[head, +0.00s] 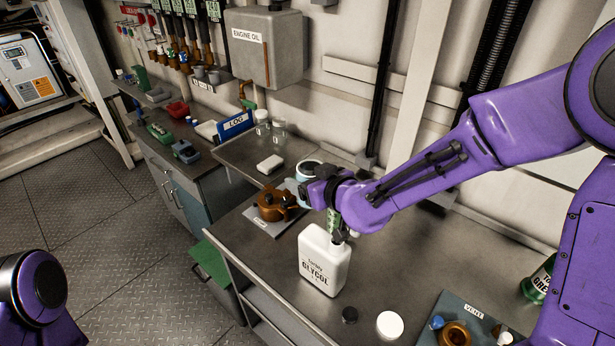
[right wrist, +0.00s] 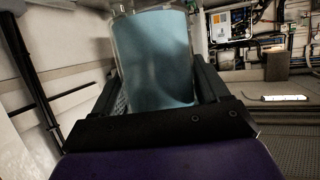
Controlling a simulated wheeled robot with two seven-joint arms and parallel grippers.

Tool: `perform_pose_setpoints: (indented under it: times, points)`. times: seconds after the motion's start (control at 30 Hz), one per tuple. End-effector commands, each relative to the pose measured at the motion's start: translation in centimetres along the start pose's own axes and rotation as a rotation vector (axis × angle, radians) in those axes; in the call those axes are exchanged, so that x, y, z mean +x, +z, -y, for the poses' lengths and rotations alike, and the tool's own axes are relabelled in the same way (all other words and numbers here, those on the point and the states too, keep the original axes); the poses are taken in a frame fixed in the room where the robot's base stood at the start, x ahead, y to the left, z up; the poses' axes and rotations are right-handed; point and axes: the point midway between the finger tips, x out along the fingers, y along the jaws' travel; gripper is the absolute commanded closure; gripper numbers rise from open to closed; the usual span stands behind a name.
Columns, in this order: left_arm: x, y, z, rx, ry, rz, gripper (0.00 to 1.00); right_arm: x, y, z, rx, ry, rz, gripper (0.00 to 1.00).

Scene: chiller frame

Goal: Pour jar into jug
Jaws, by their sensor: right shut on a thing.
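My right gripper (head: 312,186) is shut on a clear jar (head: 305,171) with pale blue contents. The right wrist view shows the jar (right wrist: 155,60) between the two fingers, looking close to upright. The gripper holds it over the back of the bench, behind and left of the white jug (head: 325,262) marked GLYCOL. The jug stands upright on the bench; the jar is apart from it. My right wrist partly covers the jar and comes close to the jug's top. My left gripper is out of view; only part of my left arm shows at lower left.
A brown pot (head: 275,205) sits on a grey plate left of the jug. A VENT tray (head: 480,312) and a green bottle (head: 537,284) stand farther right. The bench between is clear.

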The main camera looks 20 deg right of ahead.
Motion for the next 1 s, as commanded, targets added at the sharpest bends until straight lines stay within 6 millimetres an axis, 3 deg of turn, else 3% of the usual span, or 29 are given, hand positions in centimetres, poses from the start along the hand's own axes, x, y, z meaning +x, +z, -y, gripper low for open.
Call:
perform_pose_setpoints:
  times: [0.13,0.27,1.0]
  points:
    - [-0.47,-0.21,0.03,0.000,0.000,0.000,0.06,-0.43,-0.02,-0.05,0.014,-0.007,0.003,0.69]
    - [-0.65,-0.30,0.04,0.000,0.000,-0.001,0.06,0.25,0.71,-0.80,0.153,-0.062,0.038,0.69]
    - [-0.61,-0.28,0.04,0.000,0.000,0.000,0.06,0.20,0.64,-0.55,0.130,-0.057,0.036,0.69]
